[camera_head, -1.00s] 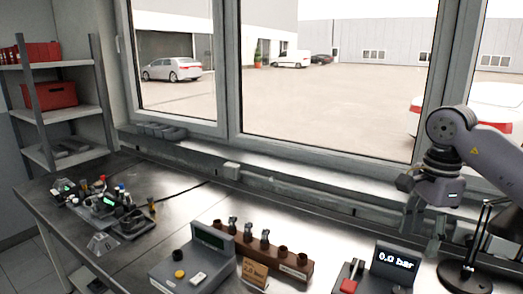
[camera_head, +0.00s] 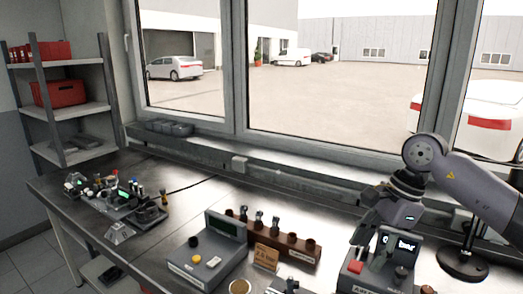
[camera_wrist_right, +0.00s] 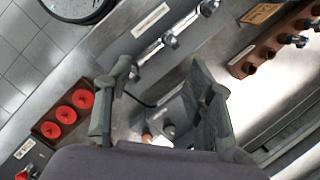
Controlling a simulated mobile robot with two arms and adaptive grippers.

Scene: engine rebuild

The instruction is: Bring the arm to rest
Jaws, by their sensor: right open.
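My right arm comes in from the right in the head view. Its gripper (camera_head: 367,238) points down, over or in front of the pressure box (camera_head: 372,270), and partly hides the box's display. In the right wrist view my right gripper (camera_wrist_right: 160,72) has its two fingers spread apart, with nothing held between them. A grey device with two small knobs (camera_wrist_right: 168,128) shows beyond and between the fingers. My left gripper is not in view.
A brown rack (camera_head: 290,245) with fittings and a grey device with a green screen (camera_head: 207,258) stand left of the gripper. A black stand (camera_head: 463,262) is close on the right. Red parts (camera_wrist_right: 68,115) sit in a tray.

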